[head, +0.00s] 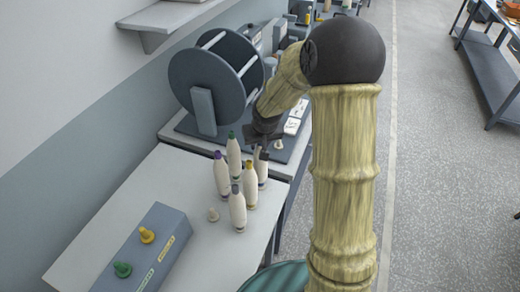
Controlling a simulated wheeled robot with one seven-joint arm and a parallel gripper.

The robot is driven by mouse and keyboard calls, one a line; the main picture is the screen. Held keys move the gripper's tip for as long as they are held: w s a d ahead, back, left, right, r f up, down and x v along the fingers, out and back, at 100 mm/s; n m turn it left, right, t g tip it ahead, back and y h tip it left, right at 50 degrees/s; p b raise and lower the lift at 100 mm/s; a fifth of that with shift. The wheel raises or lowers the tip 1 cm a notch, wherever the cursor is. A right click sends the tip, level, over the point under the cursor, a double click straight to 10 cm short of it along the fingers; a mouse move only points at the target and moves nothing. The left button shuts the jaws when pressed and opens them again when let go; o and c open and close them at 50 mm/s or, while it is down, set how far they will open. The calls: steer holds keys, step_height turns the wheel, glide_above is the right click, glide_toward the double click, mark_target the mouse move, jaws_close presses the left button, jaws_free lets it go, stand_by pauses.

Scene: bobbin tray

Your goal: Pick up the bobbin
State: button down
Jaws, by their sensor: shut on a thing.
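Several white bobbins stand close together on the pale table: one with a green top (233,158), one with a purple top (221,178), one with a yellow top (250,190) and one with a grey top (237,212). My gripper (261,152) is at the right rear of this group, pointing down. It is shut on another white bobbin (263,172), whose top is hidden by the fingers. I cannot tell whether that bobbin's base touches the table. It looks upright.
A large grey reel (205,85) stands behind. The table (165,180) is bare at left.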

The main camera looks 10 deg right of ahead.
step_height(320, 180, up, 9)
steer(key=shift+r+b, duration=0.15)
steer(key=shift+b, duration=0.15)
stand_by(0.5)
